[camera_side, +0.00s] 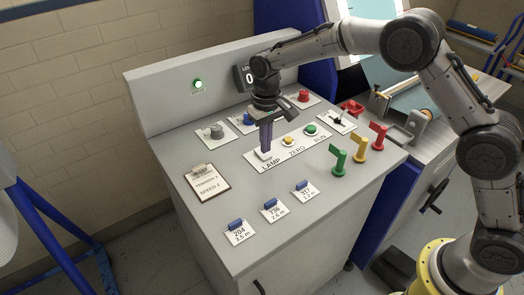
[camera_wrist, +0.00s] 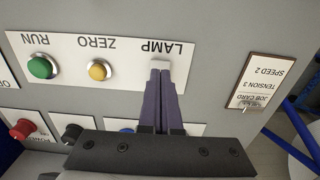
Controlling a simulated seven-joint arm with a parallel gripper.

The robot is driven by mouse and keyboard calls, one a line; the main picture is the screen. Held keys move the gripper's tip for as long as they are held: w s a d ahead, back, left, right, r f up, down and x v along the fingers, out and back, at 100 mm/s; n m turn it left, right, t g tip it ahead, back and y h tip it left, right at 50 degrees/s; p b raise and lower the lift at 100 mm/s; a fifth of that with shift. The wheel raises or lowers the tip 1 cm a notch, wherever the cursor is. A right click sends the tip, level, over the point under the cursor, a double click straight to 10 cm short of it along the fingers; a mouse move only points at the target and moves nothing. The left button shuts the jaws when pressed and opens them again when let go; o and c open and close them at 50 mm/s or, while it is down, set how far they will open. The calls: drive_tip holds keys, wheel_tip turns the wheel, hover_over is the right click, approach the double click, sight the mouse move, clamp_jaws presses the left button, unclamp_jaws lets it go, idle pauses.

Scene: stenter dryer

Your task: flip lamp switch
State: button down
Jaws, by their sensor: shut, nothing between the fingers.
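The lamp switch (camera_side: 262,155) is a small pale switch at the LAMP end of a white label plate on the grey console. In the wrist view its pale top (camera_wrist: 160,62) shows just beyond my fingertips. My gripper (camera_side: 265,149) points down over the switch with its purple fingers together and nothing between them. In the wrist view my gripper (camera_wrist: 160,72) is right at the switch and covers part of it. I cannot tell whether the tips touch it or which way it is set. A green indicator (camera_side: 197,84) sits on the upright back panel.
The yellow ZERO button (camera_side: 288,141) and green RUN button (camera_side: 310,129) share the plate. Green, yellow and red levers (camera_side: 359,148) stand at right. A job card (camera_side: 207,182) and several tagged cards lie in front.

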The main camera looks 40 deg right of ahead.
sight(266, 155)
drive_tip(key=shift+r, duration=2.85)
